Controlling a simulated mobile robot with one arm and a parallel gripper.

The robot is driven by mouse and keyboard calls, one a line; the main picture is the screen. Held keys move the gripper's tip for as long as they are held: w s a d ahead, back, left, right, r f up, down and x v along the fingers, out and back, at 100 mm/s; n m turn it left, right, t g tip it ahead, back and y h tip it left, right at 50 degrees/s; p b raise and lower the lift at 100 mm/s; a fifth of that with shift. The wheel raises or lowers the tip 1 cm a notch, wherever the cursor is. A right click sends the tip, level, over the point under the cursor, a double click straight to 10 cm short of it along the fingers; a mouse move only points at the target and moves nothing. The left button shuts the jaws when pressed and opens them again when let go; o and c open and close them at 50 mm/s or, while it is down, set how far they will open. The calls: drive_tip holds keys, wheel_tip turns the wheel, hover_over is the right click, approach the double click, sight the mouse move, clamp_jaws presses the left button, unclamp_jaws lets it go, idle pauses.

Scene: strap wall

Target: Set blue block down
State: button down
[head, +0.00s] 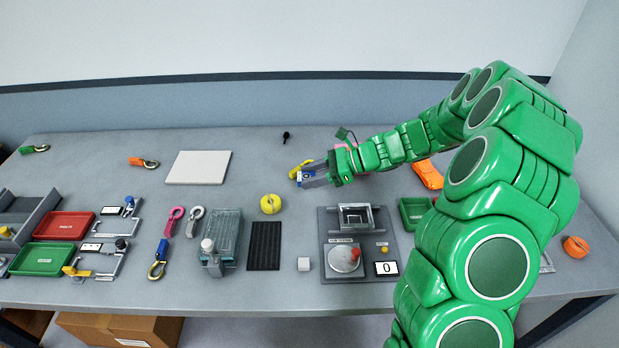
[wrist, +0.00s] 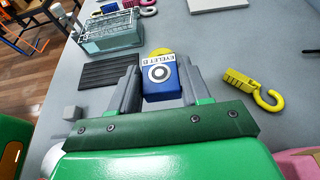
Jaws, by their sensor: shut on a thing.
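My gripper (head: 308,180) is shut on a blue block (wrist: 162,86) with a white label reading "EYELET B" and a black-and-white ring mark. In the wrist view, the block sits between the two grey fingers of my gripper (wrist: 160,84). In the head view only a small part of the blue block (head: 304,176) shows between the fingers. It is over the middle of the grey table (head: 250,150). I cannot tell whether the block's underside touches the table.
A yellow hook (wrist: 252,90) lies just beside my gripper. A yellow roll (head: 270,204), a black ribbed mat (head: 264,246) and a small light cube (head: 304,264) lie nearer the front. A white board (head: 198,167) lies left. Bare table lies between board and gripper.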

drive_tip(key=s+d+r, duration=0.2)
drive_tip(key=s+r, duration=0.2)
drive_tip(key=s, duration=0.4)
drive_tip(key=w+d+m+t+h, duration=0.4)
drive_tip(key=w+d+m+t, duration=0.5)
drive_tip(key=w+d, duration=1.5)
drive_tip(key=shift+t, duration=0.3)
drive_tip(key=w+f, duration=0.2)
drive_tip(key=w, duration=0.1)
drive_tip(key=w+d+f, duration=0.1)
drive_tip(key=w+f, duration=0.1)
drive_tip(key=w, duration=0.2)
drive_tip(key=w+d+f, duration=0.1)
drive_tip(key=w+f, duration=0.1)
drive_tip(key=w, duration=0.2)
drive_tip(key=shift+f, duration=0.2)
drive_tip(key=shift+w+d+f, duration=0.15)
drive_tip(key=shift+w+f, duration=0.6)
drive_tip(key=shift+f, duration=0.2)
drive_tip(key=shift+w+d+f, duration=0.1)
drive_tip(key=shift+w+f, duration=0.65)
drive_tip(key=shift+f, duration=1.5)
drive_tip(key=shift+f, duration=0.1)
